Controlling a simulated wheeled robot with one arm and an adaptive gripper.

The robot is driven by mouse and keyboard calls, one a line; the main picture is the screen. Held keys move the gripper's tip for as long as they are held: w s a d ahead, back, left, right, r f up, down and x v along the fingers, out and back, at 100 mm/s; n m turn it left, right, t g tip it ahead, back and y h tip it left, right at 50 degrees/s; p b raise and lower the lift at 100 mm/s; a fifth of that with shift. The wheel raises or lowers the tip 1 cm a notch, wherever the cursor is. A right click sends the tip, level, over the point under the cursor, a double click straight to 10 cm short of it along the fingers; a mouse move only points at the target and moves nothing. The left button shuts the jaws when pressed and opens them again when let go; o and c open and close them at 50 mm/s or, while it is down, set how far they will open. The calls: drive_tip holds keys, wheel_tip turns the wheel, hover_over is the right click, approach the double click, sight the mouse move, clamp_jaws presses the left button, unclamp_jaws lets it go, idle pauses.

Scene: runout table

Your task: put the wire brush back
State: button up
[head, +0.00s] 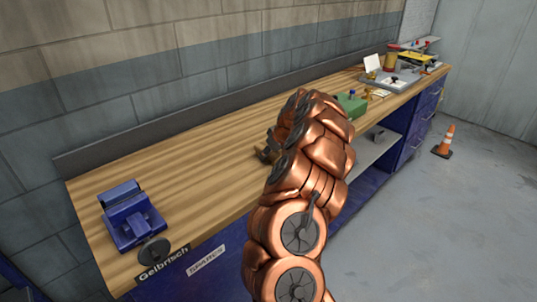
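My copper-coloured arm reaches over the wooden workbench (180,155) and covers its middle. A small dark part at the arm's far left side, close above the bench top, looks like my gripper (265,154). Its fingers are too small and too hidden by the arm to show whether they are open or shut, or whether they hold anything. I cannot make out a wire brush; it may be behind my arm or among the small items at the far end.
A blue vise (130,218) stands at the bench's near left end. A green box (352,105), a white card (372,63) and several small items crowd the far right. An open shelf (372,150) lies below. An orange cone (444,142) stands on clear floor.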

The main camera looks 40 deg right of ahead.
drive_tip(key=o, duration=0.3)
drive_tip(key=shift+r, duration=0.15)
drive_tip(key=shift+r+p, duration=0.15)
drive_tip(key=shift+p, duration=0.15)
drive_tip(key=b+v, duration=0.4)
drive_tip(key=v, duration=0.8)
drive_tip(key=w+a+r+n+g+y, duration=0.1)
drive_tip(key=a+r, duration=0.1)
drive_tip(key=a, duration=0.8)
drive_tip(key=w+a+r+n+y, duration=0.1)
drive_tip(key=a+r, duration=0.1)
drive_tip(key=a, duration=0.8)
drive_tip(key=s+a+g, duration=0.2)
drive_tip(key=s+a, duration=0.4)
drive_tip(key=a, duration=0.7)
drive_tip(key=s+a+f+g, duration=0.2)
drive_tip(key=s+a+f, duration=0.1)
drive_tip(key=s+a, duration=0.9)
drive_tip(key=s+f+g, duration=0.1)
drive_tip(key=s+f, duration=0.1)
drive_tip(key=s, duration=0.3)
drive_tip(key=s+f+m+g+h, duration=0.1)
drive_tip(key=s, duration=0.5)
drive_tip(key=s+d+f, duration=0.1)
drive_tip(key=s+f, duration=0.1)
drive_tip(key=s, duration=0.3)
drive_tip(key=shift+s+f+m+g+h, duration=0.35)
drive_tip(key=shift+m+g+h, duration=0.05)
